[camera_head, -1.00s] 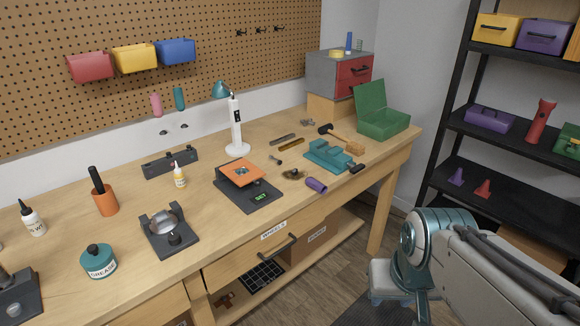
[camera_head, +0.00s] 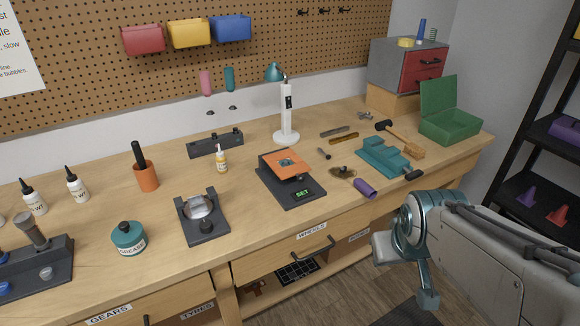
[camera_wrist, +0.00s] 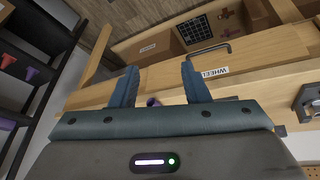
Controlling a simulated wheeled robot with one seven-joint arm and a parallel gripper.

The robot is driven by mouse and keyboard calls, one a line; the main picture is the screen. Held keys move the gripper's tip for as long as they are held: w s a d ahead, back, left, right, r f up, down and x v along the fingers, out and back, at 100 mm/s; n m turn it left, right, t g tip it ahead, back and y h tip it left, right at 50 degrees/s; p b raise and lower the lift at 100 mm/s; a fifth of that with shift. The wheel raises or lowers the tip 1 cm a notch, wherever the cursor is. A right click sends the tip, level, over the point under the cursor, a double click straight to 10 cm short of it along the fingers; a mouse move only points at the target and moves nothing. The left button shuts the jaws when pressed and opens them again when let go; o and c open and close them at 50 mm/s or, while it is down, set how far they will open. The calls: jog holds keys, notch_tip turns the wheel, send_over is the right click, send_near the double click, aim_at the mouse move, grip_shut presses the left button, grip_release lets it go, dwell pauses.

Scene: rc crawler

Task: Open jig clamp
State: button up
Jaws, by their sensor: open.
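The likely jig clamp is a dark grey fixture (camera_head: 203,222) with a dark knob at its front, on the bench at centre left in the head view. A shiny round metal piece (camera_head: 199,207) sits in it between two uprights. Whether its clamp is closed is too small to tell. A grey fixture (camera_wrist: 307,103), probably the same one, is cut off at the right edge of the wrist view. My gripper (camera_wrist: 157,84) is open with nothing between its two fingers. It is near the bench front, well apart from the fixture.
A grease pot (camera_head: 128,238) and an orange cup (camera_head: 145,176) stand left of the fixture. A scale (camera_head: 290,190), purple tube (camera_head: 365,189) and teal vise (camera_head: 385,158) lie to its right. The wheels drawer (camera_head: 310,247) is below the bench top.

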jog(key=w+f+n+t+b, duration=0.2)
jog(key=w+f+n+t, duration=0.1)
jog(key=w, duration=0.4)
jog(key=n+t+y+b, duration=0.75)
jog(key=n+y, duration=0.25)
jog(key=n, duration=0.8)
send_near(303, 181)
jog(key=shift+g+y, duration=0.25)
jog(key=shift+y, duration=0.05)
jog(key=x, duration=1.2)
jog(key=shift+w+p, duration=0.3)
jog(key=shift+p, duration=0.1)
jog(key=shift+r, duration=0.1)
grip_shut()
